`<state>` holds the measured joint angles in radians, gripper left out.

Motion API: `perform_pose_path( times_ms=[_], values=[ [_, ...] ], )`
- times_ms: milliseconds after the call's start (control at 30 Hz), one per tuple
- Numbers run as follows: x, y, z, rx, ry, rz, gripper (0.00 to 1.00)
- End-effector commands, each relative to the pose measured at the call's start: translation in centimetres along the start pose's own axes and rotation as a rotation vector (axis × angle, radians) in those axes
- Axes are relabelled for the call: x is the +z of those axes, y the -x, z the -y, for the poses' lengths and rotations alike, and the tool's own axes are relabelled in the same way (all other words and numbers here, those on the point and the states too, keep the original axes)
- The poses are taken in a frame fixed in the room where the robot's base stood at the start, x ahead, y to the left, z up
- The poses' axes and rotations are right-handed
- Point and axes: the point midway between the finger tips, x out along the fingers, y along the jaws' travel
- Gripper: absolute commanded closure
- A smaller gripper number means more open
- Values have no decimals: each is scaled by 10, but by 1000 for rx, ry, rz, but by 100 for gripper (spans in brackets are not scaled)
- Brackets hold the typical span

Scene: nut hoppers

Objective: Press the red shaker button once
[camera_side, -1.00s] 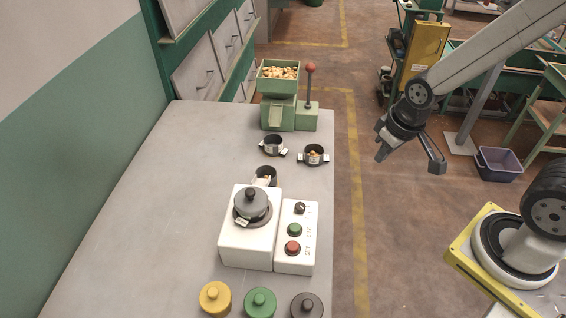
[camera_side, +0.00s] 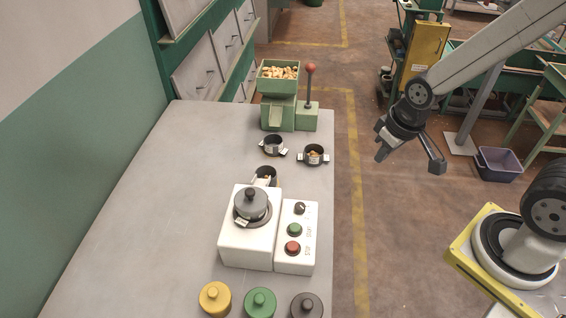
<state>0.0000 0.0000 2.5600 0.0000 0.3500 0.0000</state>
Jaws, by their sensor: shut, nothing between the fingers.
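The red button (camera_side: 293,247) sits at the near end of a white control box (camera_side: 296,264), below a green button (camera_side: 295,229) and a black knob (camera_side: 300,208). A white machine (camera_side: 243,254) with a round grey lidded pot (camera_side: 250,204) on top stands just left of the box; I take it for the shaker. My gripper (camera_side: 383,153) hangs over the floor to the right of the table, well apart from the red button. It is shut and empty; its fingertips are small and dark in this view.
A green hopper (camera_side: 278,86) full of nuts stands at the table's far end beside a red-knobbed lever (camera_side: 310,90). Yellow (camera_side: 215,298), green (camera_side: 260,302) and dark (camera_side: 307,305) lidded items line the near edge. The table's left is clear.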

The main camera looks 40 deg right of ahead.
Motion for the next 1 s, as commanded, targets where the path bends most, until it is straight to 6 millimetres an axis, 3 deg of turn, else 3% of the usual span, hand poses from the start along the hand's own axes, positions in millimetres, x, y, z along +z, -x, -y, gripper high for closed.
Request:
perform_pose_path(
  times_ms=[667,1000],
  values=[
    [-1,0,2,-3,-10,-4,100],
    [-14,-7,33,-66,-211,-61,100]
  ],
)
